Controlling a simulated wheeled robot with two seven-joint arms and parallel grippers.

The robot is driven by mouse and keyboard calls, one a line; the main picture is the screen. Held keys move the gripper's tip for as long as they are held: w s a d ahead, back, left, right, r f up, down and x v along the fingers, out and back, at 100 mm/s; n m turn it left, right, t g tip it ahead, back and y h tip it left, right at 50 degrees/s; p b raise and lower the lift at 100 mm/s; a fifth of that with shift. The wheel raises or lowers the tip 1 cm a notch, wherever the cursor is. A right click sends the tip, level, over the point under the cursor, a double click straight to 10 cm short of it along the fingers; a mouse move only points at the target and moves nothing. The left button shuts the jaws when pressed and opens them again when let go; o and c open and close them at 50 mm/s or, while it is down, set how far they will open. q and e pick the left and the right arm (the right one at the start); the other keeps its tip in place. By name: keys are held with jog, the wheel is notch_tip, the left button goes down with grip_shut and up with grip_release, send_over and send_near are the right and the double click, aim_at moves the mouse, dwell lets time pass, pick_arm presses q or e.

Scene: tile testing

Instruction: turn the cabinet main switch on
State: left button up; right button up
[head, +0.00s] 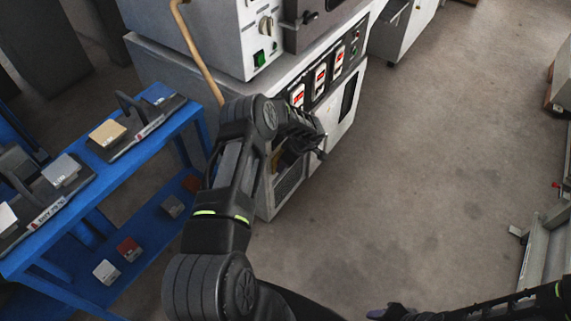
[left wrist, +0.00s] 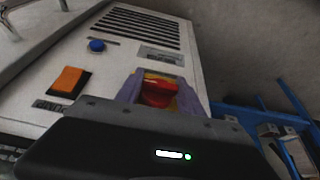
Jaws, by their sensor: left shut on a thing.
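The red rotary main switch (left wrist: 160,93) sits on a yellow plate (left wrist: 160,80) on the cabinet's pale front panel (left wrist: 120,65) in the left wrist view. My left gripper (left wrist: 161,97) has its purple fingers on either side of the red knob and is shut on it. In the head view my left arm reaches to the cabinet (head: 290,190) front, and its wrist hides most of the switch. My right gripper (head: 388,312) is low at the bottom edge of the head view, away from the cabinet; its jaws are too unclear to read.
An orange rocker switch (left wrist: 69,82) and a blue button (left wrist: 96,45) sit beside the red switch, near a vent grille (left wrist: 145,27). A blue shelf cart (head: 150,150) with tile samples stands left of my left arm.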

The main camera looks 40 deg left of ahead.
pick_arm(q)
jog(key=shift+w+r, duration=0.1)
dwell(0.3)
jog(key=o, duration=1.4)
jog(key=p+v, duration=0.1)
jog(key=v, duration=0.6)
jog(key=shift+d+r, duration=0.2)
jog(key=shift+r, duration=0.05)
